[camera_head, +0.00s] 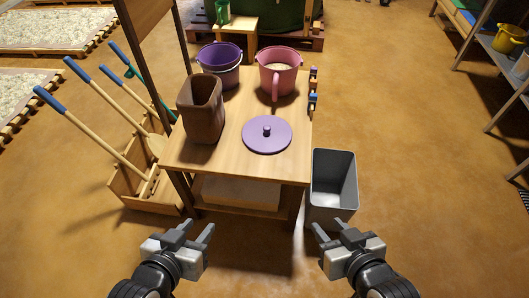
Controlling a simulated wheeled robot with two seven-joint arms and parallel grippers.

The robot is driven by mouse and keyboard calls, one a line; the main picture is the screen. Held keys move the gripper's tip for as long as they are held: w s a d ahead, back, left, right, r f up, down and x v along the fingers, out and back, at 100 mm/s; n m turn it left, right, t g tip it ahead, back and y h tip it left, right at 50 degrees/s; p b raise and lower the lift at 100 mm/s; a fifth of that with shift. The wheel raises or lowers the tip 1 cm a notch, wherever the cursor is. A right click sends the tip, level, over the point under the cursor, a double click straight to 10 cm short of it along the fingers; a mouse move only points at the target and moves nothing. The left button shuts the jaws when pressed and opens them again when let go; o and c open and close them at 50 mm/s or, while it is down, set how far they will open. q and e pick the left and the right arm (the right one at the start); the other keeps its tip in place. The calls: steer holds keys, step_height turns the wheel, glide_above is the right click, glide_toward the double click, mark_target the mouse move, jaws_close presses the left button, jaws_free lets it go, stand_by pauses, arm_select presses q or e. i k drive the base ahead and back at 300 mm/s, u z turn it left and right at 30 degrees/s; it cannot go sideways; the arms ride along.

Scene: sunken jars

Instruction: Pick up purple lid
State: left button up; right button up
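The purple lid (267,136) is a flat round disc with a small knob in its middle. It lies on the wooden table (228,148), near the front right of the tabletop. My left gripper (204,238) is open and empty, in front of the table and lower left of the lid. My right gripper (322,236) is open and empty, in front of the table and lower right of the lid. Both grippers are well apart from the lid. Nothing covers the lid.
A brown jar (202,112), purple bucket (221,58) and pink jug (278,72) stand around the lid on the table. A grey bin (334,183) stands at the table's right. A wooden rack (130,188) with long-handled tools is at its left.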

mark_target(263, 134)
steer(key=z, duration=2.4)
steer(key=i, duration=0.1)
steer(key=u, duration=1.6)
steer(key=i, duration=0.7)
steer(key=u, duration=0.05)
